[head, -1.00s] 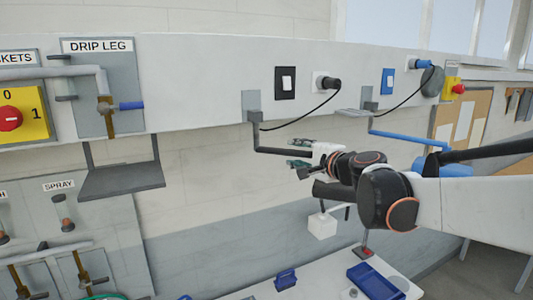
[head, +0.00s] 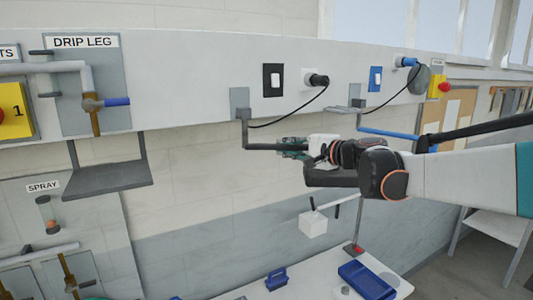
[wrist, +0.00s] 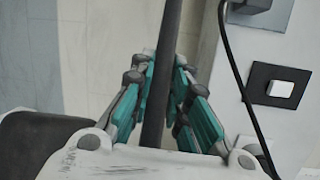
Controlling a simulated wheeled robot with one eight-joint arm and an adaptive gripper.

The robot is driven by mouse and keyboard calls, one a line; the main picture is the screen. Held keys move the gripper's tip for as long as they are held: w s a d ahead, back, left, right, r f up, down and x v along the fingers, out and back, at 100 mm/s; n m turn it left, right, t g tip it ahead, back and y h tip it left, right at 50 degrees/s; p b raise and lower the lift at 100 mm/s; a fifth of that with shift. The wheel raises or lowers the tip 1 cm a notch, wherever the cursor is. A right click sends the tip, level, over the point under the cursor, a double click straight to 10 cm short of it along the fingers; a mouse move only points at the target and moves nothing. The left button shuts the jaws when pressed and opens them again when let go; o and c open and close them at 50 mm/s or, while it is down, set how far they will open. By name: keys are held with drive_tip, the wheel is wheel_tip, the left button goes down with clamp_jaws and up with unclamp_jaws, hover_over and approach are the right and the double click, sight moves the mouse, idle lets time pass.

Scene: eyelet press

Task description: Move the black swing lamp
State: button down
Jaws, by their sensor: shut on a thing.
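The black swing lamp hangs from a grey wall plate; its thin dark arm (head: 262,147) drops from the pivot and runs right, along the wall. My gripper (head: 290,148) is shut on this arm, with teal finger pads on either side. In the wrist view the lamp arm (wrist: 167,60) runs lengthwise between the fingers of my gripper (wrist: 163,75). The lamp's far end is hidden behind my gripper and wrist in the head view. A dark rounded shape fills the lower left of the wrist view; I cannot tell whether it is the lamp head.
A black switch (head: 273,80) and a plugged socket with a black cord (head: 300,115) are on the wall panel just right of the pivot. A blue swing arm (head: 388,133) lies farther right. A grey shelf (head: 108,177) juts out at left. A white cube (head: 313,224) is below my gripper.

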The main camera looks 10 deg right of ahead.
drive_tip(key=shift+w+n+g+y+b, duration=0.3)
drive_tip(key=shift+w+n+g+y, duration=2.2)
drive_tip(key=shift+w+y, duration=0.15)
drive_tip(key=c, duration=1.5)
unclamp_jaws()
drive_tip(key=shift+w, duration=0.15)
drive_tip(key=shift+c, duration=0.2)
drive_tip(key=shift+d, duration=0.15)
drive_tip(key=v, duration=1.2)
